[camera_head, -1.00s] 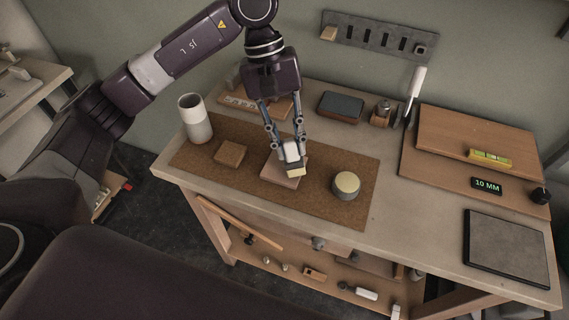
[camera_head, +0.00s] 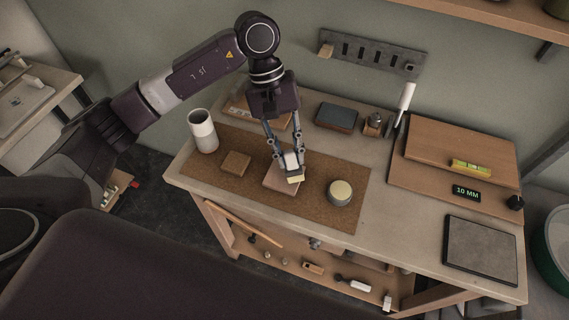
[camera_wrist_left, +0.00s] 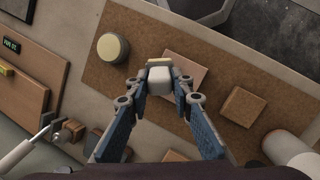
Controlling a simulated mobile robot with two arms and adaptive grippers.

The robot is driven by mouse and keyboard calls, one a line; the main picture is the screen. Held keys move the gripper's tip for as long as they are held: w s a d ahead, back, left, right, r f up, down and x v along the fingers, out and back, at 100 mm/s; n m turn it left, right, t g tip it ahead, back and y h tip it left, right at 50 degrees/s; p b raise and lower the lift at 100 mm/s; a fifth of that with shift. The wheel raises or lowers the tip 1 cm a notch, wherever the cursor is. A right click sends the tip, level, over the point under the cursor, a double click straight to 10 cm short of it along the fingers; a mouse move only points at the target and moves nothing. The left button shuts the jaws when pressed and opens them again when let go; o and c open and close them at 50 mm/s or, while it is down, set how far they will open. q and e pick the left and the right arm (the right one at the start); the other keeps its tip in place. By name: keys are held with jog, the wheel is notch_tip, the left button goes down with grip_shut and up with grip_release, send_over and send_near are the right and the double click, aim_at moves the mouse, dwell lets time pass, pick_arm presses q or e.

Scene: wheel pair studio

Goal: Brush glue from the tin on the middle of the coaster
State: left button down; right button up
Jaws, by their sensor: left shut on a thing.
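My left gripper (camera_head: 289,156) is shut on a short brush with a white body (camera_head: 292,164) and a cream end; in the left wrist view the brush (camera_wrist_left: 159,82) sits between the fingertips. The pinkish square coaster (camera_head: 274,181) lies on the brown mat, under and beside the brush, which hides part of it; it also shows in the left wrist view (camera_wrist_left: 190,76). I cannot tell whether the brush touches it. The round grey tin (camera_head: 340,193) with a pale yellow top stands right of the coaster. My right gripper is out of view.
A brown square block (camera_head: 236,163) and a white cup (camera_head: 202,131) stand left of the coaster. The brown mat (camera_head: 312,208) lies on the bench. A dark box (camera_head: 336,117), wooden board (camera_head: 458,149) and grey slab (camera_head: 481,249) lie farther off.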

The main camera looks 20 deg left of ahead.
pick_arm(q)
jog(key=shift+s+r+p, duration=0.1)
jog(key=shift+s+p, duration=0.05)
jog(key=shift+p, duration=0.4)
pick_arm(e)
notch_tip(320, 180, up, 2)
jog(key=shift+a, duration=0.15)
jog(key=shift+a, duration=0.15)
pick_arm(q)
jog(key=shift+r+p, duration=0.3)
jog(key=shift+r, duration=1.6)
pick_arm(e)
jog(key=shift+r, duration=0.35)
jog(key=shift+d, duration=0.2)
